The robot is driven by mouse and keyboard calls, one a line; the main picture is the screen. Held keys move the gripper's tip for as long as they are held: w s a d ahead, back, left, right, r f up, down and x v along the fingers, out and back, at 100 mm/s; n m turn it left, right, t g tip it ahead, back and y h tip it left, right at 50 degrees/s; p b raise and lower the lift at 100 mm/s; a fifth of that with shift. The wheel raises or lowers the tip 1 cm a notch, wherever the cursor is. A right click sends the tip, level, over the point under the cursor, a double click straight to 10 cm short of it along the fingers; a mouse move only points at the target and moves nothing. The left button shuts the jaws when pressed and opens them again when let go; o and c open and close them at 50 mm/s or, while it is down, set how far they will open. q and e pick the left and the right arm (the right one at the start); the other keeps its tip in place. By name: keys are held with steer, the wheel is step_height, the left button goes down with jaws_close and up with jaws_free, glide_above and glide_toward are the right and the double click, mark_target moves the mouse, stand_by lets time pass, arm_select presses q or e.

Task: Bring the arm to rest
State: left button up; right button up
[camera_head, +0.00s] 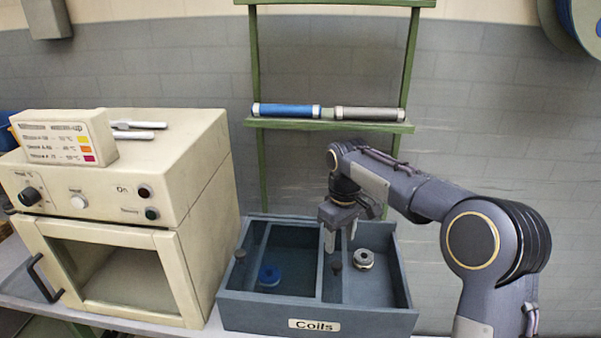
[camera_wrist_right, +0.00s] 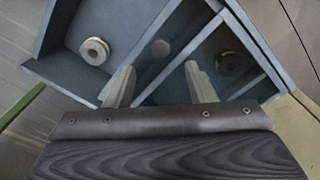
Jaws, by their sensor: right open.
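My right gripper (camera_head: 341,241) is open and empty, pointing down above the divider of the grey-blue box labelled Coils (camera_head: 360,318). In the right wrist view its two fingers (camera_wrist_right: 160,72) stand apart with nothing between them, and the box (camera_wrist_right: 68,92) lies beyond them. A pale grey coil (camera_head: 363,259) rests in the box's right compartment, just right of the gripper, apart from it. My left gripper is not in view.
A cream oven (camera_head: 205,180) stands left of the box, with a labelled carton (camera_head: 65,137) and pale tools (camera_head: 138,130) on top. Behind the box, a green rack (camera_head: 257,90) holds a blue roll (camera_head: 286,111) and a grey roll (camera_head: 366,114).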

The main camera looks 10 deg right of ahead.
steer(key=s+d+r+m+t+y, duration=0.2)
steer(key=s+d+m, duration=0.1)
steer(key=s, duration=0.9)
steer(key=s+d+r+m+t+y, duration=0.1)
steer(key=s+d+r+m+t, duration=0.15)
steer(key=s, duration=0.85)
steer(key=s+a+f+m, duration=0.1)
steer(key=s+f, duration=0.1)
steer(key=s, duration=0.2)
steer(key=s+a+f+m+t, duration=0.1)
steer(key=s+f, duration=0.2)
steer(key=s, duration=0.2)
steer(key=shift+s+f+y, duration=0.2)
steer(key=shift+s+y, duration=0.1)
steer(key=shift+y, duration=0.1)
